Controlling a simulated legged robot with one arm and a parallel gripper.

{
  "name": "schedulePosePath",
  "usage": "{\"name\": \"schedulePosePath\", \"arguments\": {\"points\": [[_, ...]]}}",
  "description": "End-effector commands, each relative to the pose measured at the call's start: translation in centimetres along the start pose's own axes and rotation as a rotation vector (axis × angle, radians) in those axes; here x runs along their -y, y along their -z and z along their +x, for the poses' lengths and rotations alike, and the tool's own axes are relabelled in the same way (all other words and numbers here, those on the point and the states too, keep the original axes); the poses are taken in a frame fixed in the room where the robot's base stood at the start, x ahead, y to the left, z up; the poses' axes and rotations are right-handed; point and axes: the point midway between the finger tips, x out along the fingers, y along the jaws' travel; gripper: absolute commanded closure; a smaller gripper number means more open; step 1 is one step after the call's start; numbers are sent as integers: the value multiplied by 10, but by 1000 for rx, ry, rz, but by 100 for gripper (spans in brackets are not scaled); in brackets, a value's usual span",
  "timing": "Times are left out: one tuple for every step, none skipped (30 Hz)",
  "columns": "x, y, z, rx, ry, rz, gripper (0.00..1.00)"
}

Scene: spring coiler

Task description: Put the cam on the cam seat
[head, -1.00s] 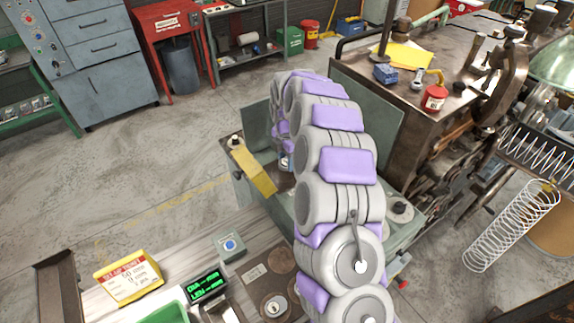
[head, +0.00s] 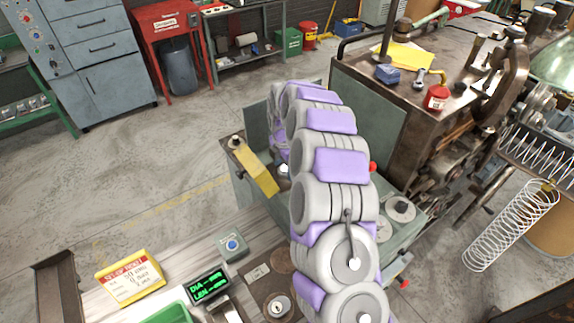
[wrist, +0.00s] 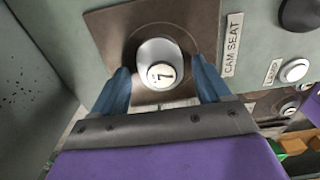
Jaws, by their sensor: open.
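In the wrist view, a pale, egg-shaped metal cam (wrist: 158,48) with a round face marked 7 lies over the brown square plate beside the CAM SEAT label. This plate is the cam seat (wrist: 107,27), with a dark ring around the cam. My gripper (wrist: 160,67) is open, with one blue finger on each side of the cam. A gap shows between the cam and each finger. I cannot tell how fully the cam sits down on the seat. In the head view my own arm hides the gripper and the cam.
A LAMP button (wrist: 294,70) and a dark knob (wrist: 300,13) are right of the seat. A grey-green panel (wrist: 38,100) stands close on the left. The head view shows a yellow bar (head: 255,172), a digital display (head: 208,287) and a yellow sign (head: 130,278).

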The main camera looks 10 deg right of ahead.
Motion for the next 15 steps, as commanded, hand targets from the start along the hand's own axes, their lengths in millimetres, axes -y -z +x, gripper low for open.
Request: {"name": "schedulePosePath", "arguments": {"points": [[0,0,0,-1,0,0,24],[0,-1,0,-1,0,0,24],[1,-2,-1,-2,-1,0,24],[1,-2,-2,-2,-2,0,24],[1,-2,-3,-2,-2,0,24],[1,-3,-6,-2,-2,0,24],[1,-4,-8,-3,-3,0,24],[1,-5,-11,-3,-4,0,24],[1,-6,-15,-3,-5,0,24],[1,-6,-19,-3,-6,0,24],[1,-6,-23,-3,-7,0,24],[1,-6,-29,-3,-7,0,24],[1,-6,-34,-2,-7,0,24],[1,-5,-40,-2,-6,0,24],[1,-4,-48,-2,-4,0,24]]}}
